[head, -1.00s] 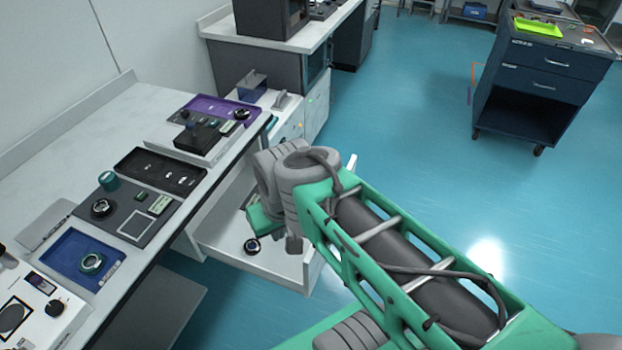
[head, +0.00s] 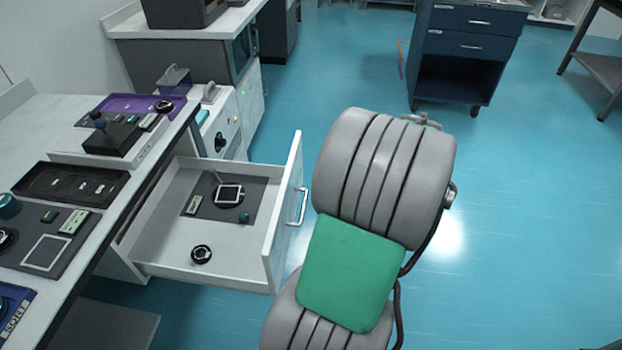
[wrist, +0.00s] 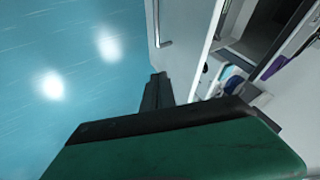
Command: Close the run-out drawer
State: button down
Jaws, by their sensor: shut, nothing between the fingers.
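The run-out drawer (head: 165,265) is white and stands pulled out from under the bench at the left of the head view. Its front panel (head: 284,205) has a silver bar handle (head: 297,207) facing right. In the wrist view, the panel (wrist: 189,45) and handle (wrist: 160,25) show at upper centre. My gripper (wrist: 157,88) shows its dark shut fingers there, pointing up toward the panel's lower edge; contact cannot be told. My arm hides the gripper in the head view.
The bench (head: 60,118) holds trays and instruments along its top. A white cabinet (head: 232,115) stands behind the drawer. A dark blue cart (head: 465,50) stands at the back right. The blue floor right of the drawer is open.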

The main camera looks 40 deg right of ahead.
jog(key=b, duration=0.1)
send_near(295, 179)
notch_tip(295, 179, down, 4)
jog(key=d, duration=0.3)
jog(key=shift+w+a, duration=1.4)
jog(key=shift+w, duration=0.05)
